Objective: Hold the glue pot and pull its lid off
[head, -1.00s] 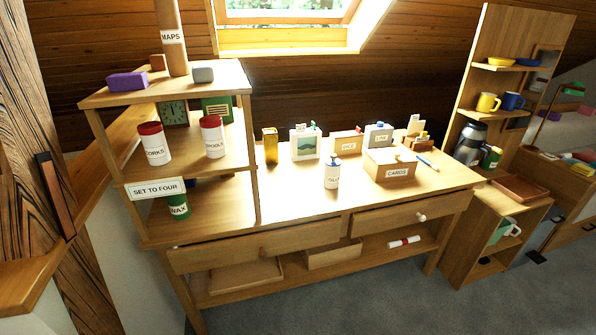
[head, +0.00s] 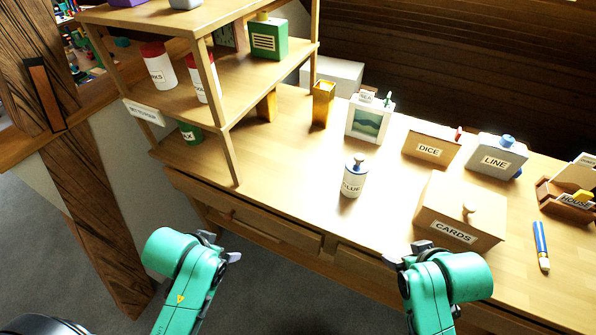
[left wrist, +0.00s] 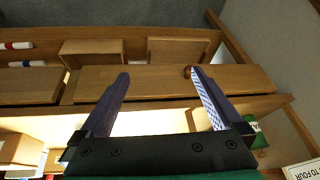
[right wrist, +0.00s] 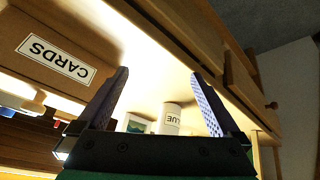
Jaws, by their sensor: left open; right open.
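The glue pot (head: 353,178) is a white cylinder marked GLUE, upright on the desk top near its front edge. Its lid (head: 356,162) is on top, with a blue-grey knob. My left gripper (head: 226,246) is open and empty in front of the desk, left of the pot and apart from it. My right gripper (head: 402,256) is open and empty at the desk's front edge, below and right of the pot. In the right wrist view the pot (right wrist: 171,116) shows upside down beyond the open fingers (right wrist: 158,80). In the left wrist view the open fingers (left wrist: 158,75) face the drawer fronts; no pot shows there.
The CARDS box (head: 452,213) stands right of the pot, close to my right gripper. A picture block (head: 369,118), a gold block (head: 322,103), the DICE box (head: 431,147) and the LINE box (head: 496,156) stand behind. A shelf unit (head: 229,158) rises at left. Bare desk surrounds the pot.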

